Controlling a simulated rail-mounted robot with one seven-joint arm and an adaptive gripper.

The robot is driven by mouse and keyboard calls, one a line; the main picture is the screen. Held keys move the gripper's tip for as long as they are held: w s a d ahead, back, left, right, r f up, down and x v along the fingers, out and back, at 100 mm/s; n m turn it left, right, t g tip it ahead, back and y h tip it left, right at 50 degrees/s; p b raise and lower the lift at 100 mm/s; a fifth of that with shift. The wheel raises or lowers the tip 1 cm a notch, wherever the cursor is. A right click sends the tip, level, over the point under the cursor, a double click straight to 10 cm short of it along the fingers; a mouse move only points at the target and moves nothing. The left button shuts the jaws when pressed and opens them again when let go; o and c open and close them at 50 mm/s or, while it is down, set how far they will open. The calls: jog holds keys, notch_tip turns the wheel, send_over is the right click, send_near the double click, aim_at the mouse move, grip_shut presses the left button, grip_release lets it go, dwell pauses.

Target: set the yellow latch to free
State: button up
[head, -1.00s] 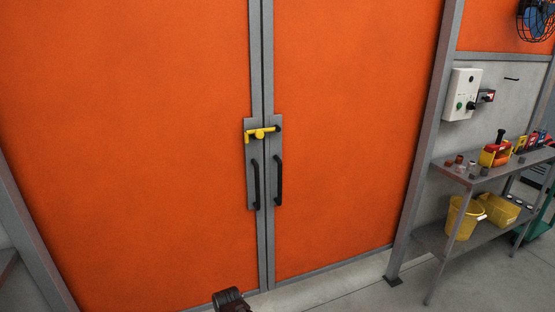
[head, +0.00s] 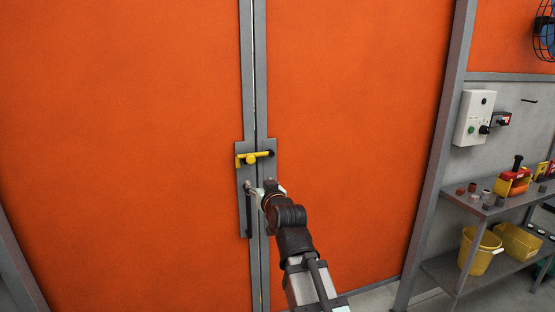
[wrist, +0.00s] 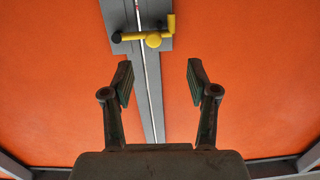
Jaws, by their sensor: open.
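The yellow latch (head: 251,160) is a bar lying level across the seam of two orange doors. Its left end turns down, and its right end meets a black piece (head: 271,154) on the right door's plate. My gripper (head: 256,190) is just below the latch in the head view, in front of the door handles. In the wrist view the picture is turned over: the latch (wrist: 152,39) is at the top, beyond my open, empty fingers (wrist: 160,82), not between them. My gripper hides the right handle.
The left door's black handle (head: 248,212) hangs below the latch, close to my gripper. The orange right door (head: 350,120) is flat and clear. A grey shelf (head: 490,208) with small parts and yellow buckets (head: 481,250) stands at the right, under a white control box (head: 474,118).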

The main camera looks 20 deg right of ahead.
jog(key=d+r, duration=0.1)
jog(key=d, duration=0.1)
jog(key=t+p, duration=0.1)
jog(key=p, duration=0.3)
send_near(251, 159)
jog(key=shift+h, duration=0.3)
jog(key=w, duration=0.9)
jog(key=shift+w+a, duration=0.3)
jog(key=shift+w+f, duration=0.15)
jog(key=shift+w, duration=0.45)
grip_shut()
